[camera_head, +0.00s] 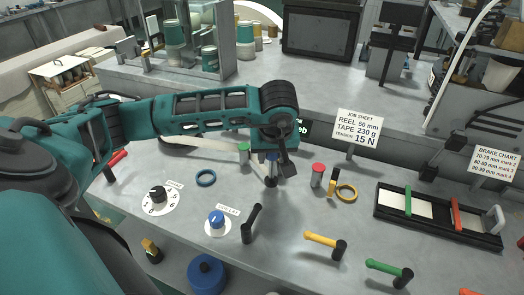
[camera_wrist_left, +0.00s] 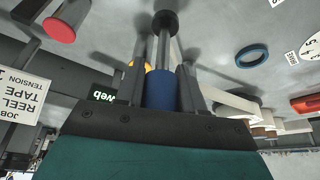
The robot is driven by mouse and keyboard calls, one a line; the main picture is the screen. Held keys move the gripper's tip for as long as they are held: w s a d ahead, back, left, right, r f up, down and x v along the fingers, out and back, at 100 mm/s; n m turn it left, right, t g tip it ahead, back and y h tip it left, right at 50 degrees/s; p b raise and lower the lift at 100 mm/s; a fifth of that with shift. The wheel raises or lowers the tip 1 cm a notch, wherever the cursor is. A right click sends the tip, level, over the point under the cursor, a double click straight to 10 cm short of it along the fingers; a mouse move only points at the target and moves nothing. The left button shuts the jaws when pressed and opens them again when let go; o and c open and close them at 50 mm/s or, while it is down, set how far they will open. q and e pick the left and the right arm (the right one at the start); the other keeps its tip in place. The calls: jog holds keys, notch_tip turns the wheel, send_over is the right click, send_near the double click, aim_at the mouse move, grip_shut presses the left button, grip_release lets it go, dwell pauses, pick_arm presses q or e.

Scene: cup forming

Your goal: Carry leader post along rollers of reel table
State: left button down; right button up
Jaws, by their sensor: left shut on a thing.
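My left gripper (camera_head: 277,163) is low over the middle of the reel table (camera_head: 190,232), shut on a post with a blue body (camera_wrist_left: 160,89). In the left wrist view, the two dark fingers (camera_wrist_left: 161,80) stand either side of the blue body. A grey rod and a black round end (camera_wrist_left: 165,22) show beyond it. In the head view, the arm's end hides most of the post. A pale tape (camera_head: 195,148) runs from the left toward the gripper. A green-capped roller (camera_head: 243,151) stands left of the gripper, and a red-capped roller (camera_head: 317,173) stands to its right.
A blue ring (camera_head: 206,178), a white dial (camera_head: 158,195), a blue knob (camera_head: 216,219) and a black lever (camera_head: 251,224) are at left and front. A yellow ring (camera_head: 346,193) and yellow lever (camera_head: 325,241) are at right. The job sheet (camera_head: 357,128) stands behind.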

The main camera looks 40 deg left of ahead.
pick_arm(q)
jog(key=shift+w+d, duration=0.85)
jog(key=shift+d, duration=1.75)
jog(key=shift+w+a+b, duration=1.7)
jog(key=shift+w+b, duration=0.45)
jog(key=shift+w, duration=2.85)
jog(key=shift+w+d, duration=1.85)
jog(key=shift+d, duration=4.15)
jog(key=shift+s+d+p, duration=0.25)
jog(key=shift+s+d, duration=0.1)
jog(key=shift+s, duration=0.45)
jog(key=shift+s+d+p, duration=0.3)
jog(key=shift+s, duration=0.55)
jog(key=shift+s+d+p, duration=0.25)
jog(key=shift+s+d, duration=0.1)
jog(key=shift+s, duration=0.45)
jog(key=shift+f+b, duration=0.9)
